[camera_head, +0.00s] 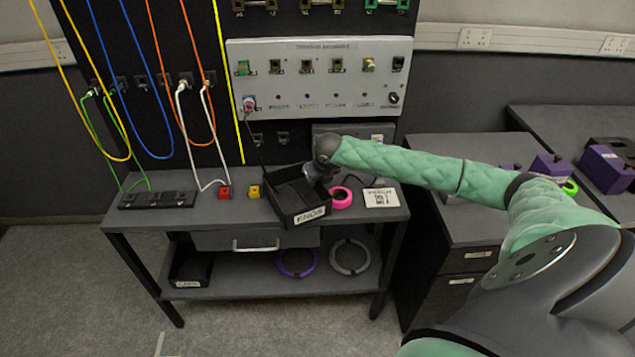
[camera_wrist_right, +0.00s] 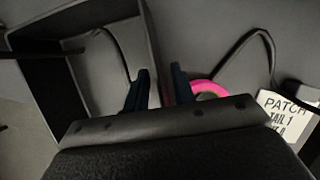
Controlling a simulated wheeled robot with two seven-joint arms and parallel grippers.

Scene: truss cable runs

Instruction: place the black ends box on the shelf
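The black ends box (camera_head: 285,205), an open tray labelled ENDS, is at the front of the bench top (camera_head: 160,218), turned at an angle. I cannot tell whether it rests flat. My right gripper (camera_head: 322,175) points down at its right side wall. In the wrist view, the gripper's fingers (camera_wrist_right: 160,88) stand apart on either side of the box wall (camera_wrist_right: 134,35), with a gap showing beside the wall. The shelf (camera_head: 230,288) is the lower board of the bench. My left gripper is out of view.
On the shelf are a black bin (camera_head: 190,268), a purple coil (camera_head: 296,262) and a grey coil (camera_head: 349,256). A drawer (camera_head: 235,240) hangs above it. A pink ring (camera_head: 341,197) and a white label card (camera_head: 381,198) lie right of the ends box.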

